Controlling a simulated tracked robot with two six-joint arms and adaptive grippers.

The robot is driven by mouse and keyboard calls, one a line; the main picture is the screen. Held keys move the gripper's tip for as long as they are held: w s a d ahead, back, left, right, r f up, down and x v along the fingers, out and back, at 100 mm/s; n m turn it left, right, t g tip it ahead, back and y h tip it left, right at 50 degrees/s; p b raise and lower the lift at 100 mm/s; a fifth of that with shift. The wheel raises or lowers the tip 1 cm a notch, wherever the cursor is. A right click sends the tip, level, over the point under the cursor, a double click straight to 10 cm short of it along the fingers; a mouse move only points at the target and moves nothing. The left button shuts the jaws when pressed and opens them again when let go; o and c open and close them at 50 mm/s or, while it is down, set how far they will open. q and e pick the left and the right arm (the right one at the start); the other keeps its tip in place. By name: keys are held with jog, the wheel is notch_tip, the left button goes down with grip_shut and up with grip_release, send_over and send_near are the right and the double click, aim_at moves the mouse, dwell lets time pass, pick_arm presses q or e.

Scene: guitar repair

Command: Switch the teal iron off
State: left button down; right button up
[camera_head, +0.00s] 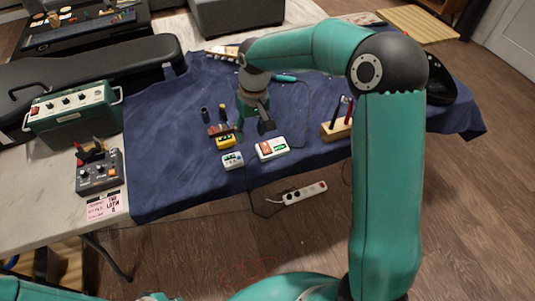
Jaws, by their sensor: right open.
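A teal-handled tool (285,77), which looks like the teal iron, lies on the blue cloth behind my right gripper, partly hidden by my right arm. A thin dark cord runs from it toward the front of the cloth. A white box (272,148) with a red part and a green part sits near the cloth's front edge. My right gripper (256,119) is open and points down just behind the white box, apart from it as far as I can tell. Whether the iron is on is too small to tell. My left gripper is out of view.
A small white meter (232,161) and a yellow box (225,142) stand left of the white box. A wooden holder (337,130) with tools stands right. A guitar case (90,75) and green amplifier (72,112) are at left. A power strip (305,192) lies on the floor.

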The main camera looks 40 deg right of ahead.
notch_tip(320, 180, up, 7)
jog(key=m+h+b, duration=0.1)
send_over(267, 150)
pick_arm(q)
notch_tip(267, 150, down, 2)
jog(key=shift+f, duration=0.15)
pick_arm(e)
notch_tip(267, 150, down, 16)
jog(key=shift+f, duration=0.25)
